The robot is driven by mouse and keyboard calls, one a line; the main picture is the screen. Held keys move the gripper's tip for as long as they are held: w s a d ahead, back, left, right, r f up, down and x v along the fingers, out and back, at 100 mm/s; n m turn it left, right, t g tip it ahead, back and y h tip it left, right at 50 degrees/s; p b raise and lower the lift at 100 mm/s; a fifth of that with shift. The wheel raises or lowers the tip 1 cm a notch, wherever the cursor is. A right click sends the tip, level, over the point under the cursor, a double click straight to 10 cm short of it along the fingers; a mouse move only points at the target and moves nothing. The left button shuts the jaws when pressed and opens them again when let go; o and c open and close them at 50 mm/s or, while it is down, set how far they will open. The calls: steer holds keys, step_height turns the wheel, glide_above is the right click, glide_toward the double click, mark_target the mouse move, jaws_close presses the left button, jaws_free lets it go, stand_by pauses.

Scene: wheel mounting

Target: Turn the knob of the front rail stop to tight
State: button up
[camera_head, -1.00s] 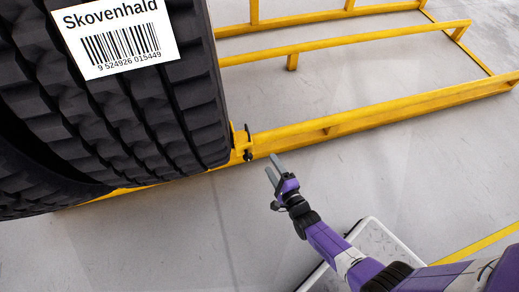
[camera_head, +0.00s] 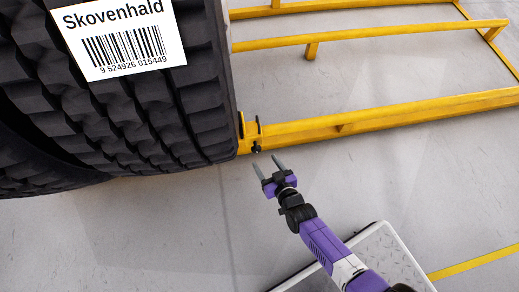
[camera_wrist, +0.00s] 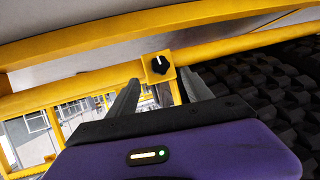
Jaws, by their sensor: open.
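The front rail stop is a yellow bracket (camera_head: 246,134) on the yellow rail, beside the large black tyre (camera_head: 150,120). Its small black knob (camera_head: 257,148) sits low on the bracket. In the wrist view the knob (camera_wrist: 162,62) is round and black with a white mark pointing roughly up, on the yellow stop plate (camera_wrist: 150,75). My gripper (camera_head: 268,166) is open and empty, just below the knob in the head view, its fingertips apart from it. In the wrist view the gripper's two grey fingers (camera_wrist: 160,88) stand left and right of the knob's line.
The yellow rack's front rail (camera_head: 400,112) runs right from the stop, with more rails (camera_head: 370,38) behind it. A barcode label (camera_head: 120,35) is on the tyre. A yellow floor line (camera_head: 475,262) lies at right.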

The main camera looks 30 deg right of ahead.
mark_target(257, 150)
steer(key=b+x, duration=0.3)
steer(key=x, duration=0.3)
steer(key=shift+w+f, duration=0.15)
steer(key=shift+f, duration=0.05)
steer(key=shift+w+f+b, duration=0.15)
steer(key=shift+w+b, duration=0.15)
steer(key=shift+w, duration=0.4)
steer(key=shift+c, duration=0.5)
jaws_close()
steer(key=shift+f, duration=0.1)
steer(key=shift+a+b, duration=0.1)
steer(key=shift+b, duration=0.4)
steer(key=shift+y+b, duration=0.3)
steer(key=shift+b, duration=0.15)
steer(key=shift+m+t, duration=0.3)
steer(key=shift+o, duration=0.5)
jaws_free()
